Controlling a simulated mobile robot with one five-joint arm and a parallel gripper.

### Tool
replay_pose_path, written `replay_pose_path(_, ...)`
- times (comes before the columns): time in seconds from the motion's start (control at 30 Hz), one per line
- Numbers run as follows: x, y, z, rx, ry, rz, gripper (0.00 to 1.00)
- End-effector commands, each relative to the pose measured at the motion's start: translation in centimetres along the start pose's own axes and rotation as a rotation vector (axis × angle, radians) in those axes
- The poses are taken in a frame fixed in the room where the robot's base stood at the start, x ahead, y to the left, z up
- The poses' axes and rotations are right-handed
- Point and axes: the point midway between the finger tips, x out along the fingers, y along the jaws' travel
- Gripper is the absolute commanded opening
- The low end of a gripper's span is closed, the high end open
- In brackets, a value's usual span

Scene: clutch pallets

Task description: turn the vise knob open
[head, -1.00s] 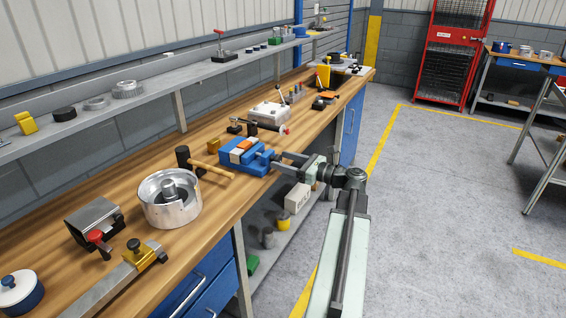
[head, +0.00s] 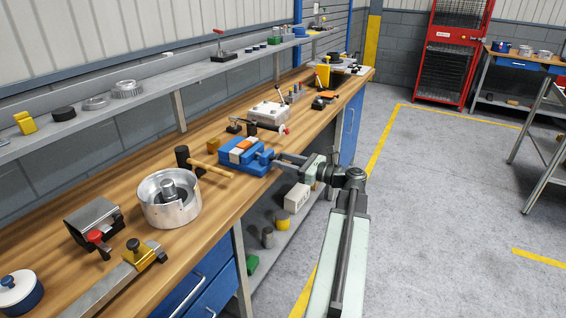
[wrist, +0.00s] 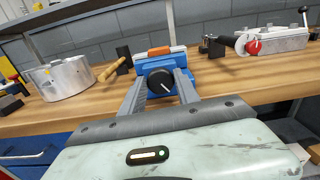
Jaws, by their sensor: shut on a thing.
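The blue vise (head: 244,157) sits on the wooden bench near its front edge, with an orange and white piece between its jaws. In the wrist view the vise (wrist: 152,64) is straight ahead, and its round black knob (wrist: 161,81) with a white mark faces me. My gripper (wrist: 160,88) is shut on the knob, one finger on each side of it. In the head view my gripper (head: 277,158) reaches the vise from the right; the knob is hidden there.
A hammer (head: 213,170) lies just left of the vise, and a metal pot-like housing (head: 168,198) stands further left. A grey block with a red-tipped lever (head: 270,113) is behind the vise. The floor (head: 440,220) to the right is clear.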

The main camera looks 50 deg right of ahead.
Motion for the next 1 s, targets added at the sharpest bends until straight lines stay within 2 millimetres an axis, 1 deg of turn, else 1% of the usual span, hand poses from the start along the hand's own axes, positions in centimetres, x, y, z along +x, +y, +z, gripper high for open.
replay_pose_path(0.17,-0.04,0.07,-0.04,-0.05,0.001,0.001,0.0)
replay_pose_path(0.37,-0.04,0.14,-0.06,-0.18,0.001,0.001,0.0)
replay_pose_path(1.0,0.0,0.41,-0.2,-0.786,0.001,0.002,0.0)
